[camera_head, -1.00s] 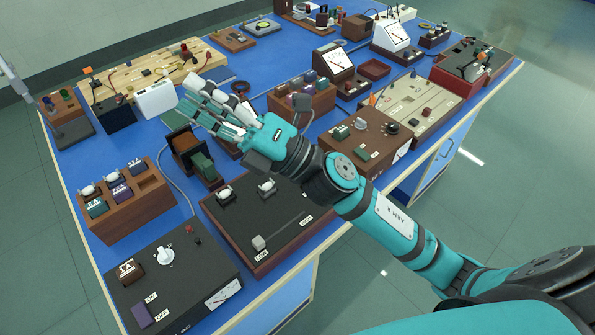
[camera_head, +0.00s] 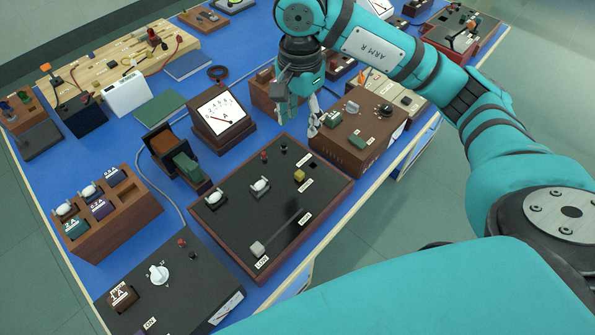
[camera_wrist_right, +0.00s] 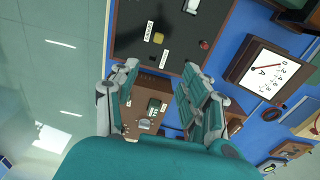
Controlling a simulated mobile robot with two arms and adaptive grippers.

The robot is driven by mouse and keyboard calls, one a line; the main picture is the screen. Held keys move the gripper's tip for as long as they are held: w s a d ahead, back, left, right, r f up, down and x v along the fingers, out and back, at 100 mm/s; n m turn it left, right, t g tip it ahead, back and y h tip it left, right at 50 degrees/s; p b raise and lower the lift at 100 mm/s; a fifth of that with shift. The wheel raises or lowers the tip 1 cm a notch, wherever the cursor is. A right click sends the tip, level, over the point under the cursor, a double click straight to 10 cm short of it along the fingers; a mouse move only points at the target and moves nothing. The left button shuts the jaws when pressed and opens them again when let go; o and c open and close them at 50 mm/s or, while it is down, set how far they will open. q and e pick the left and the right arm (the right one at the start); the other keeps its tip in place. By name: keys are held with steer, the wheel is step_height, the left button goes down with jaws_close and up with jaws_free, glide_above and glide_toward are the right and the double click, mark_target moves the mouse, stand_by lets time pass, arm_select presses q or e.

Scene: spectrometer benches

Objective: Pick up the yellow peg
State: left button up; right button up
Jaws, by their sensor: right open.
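The yellow peg (camera_head: 299,175) is a small yellow block standing on the black top of a wood-framed panel (camera_head: 236,218), near the panel's far right corner between two white labels. It also shows in the right wrist view (camera_wrist_right: 158,38), ahead of the fingertips. My right gripper (camera_head: 302,118) points down beyond the panel, between a wooden rack and a brown box, apart from the peg. In the right wrist view the gripper (camera_wrist_right: 155,82) is open, its fingers spread wide with nothing between them. My left gripper is not in view.
The brown box (camera_head: 362,128) with a dial stands right of the right gripper. An ammeter (camera_head: 221,117) stands left of it. The panel also carries white knobs (camera_head: 260,185) and a slider (camera_head: 257,249). A wooden block rack (camera_head: 120,215) stands at left. Blue tabletop shows between them.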

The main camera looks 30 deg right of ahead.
steer(key=p, duration=0.2)
glide_above(299, 172)
step_height(299, 172, down, 11)
steer(key=shift+w+d+f, duration=0.1)
steer(key=f, duration=0.1)
steer(key=f+p, duration=0.1)
steer(key=f, duration=0.1)
steer(key=f+p, duration=0.1)
steer(key=shift+s+f, duration=0.15)
steer(key=shift+s, duration=0.15)
steer(key=shift+f, duration=0.5)
steer(key=shift+w, duration=0.1)
jaws_close()
steer(key=shift+r, duration=0.1)
